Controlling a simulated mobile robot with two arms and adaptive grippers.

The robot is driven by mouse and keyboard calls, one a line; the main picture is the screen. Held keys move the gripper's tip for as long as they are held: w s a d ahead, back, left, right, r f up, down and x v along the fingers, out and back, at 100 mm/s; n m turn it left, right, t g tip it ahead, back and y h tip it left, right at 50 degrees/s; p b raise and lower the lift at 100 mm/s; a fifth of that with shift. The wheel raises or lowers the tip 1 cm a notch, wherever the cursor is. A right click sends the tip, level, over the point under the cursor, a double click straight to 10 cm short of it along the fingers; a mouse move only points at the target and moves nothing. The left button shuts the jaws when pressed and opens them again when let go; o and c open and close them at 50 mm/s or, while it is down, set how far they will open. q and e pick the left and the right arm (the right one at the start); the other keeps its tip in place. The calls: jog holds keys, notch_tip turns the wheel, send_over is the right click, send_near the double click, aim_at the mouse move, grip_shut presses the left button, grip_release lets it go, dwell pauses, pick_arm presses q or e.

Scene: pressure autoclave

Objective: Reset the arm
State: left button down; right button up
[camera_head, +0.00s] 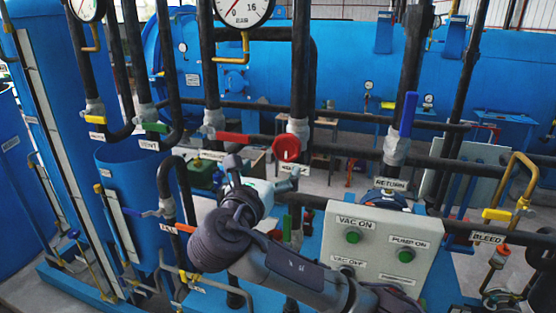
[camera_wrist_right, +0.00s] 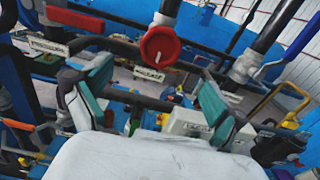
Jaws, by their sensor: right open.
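My right arm (camera_head: 300,275) comes in from the lower right of the head view and reaches up and left. My right gripper (camera_head: 264,172) is at its end, in front of the pipework. In the right wrist view its two fingers (camera_wrist_right: 154,88) with green pads stand wide apart, with nothing between them. A red round knob (camera_head: 287,148) is just above and right of the gripper; in the wrist view it (camera_wrist_right: 161,47) shows beyond the fingertips. The gripper appears apart from it. My left arm and gripper do not show.
A grey control box (camera_head: 375,240) with green buttons stands right of my arm. A red lever (camera_head: 232,138), a blue lever (camera_head: 408,115) and a yellow-handled bleed valve (camera_head: 497,214) stick out from the dark pipes. Pipes crowd both sides of the gripper. A pressure gauge (camera_head: 242,10) is above.

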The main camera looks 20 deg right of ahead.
jog(key=shift+s+a, duration=0.3)
jog(key=shift+s, duration=0.15)
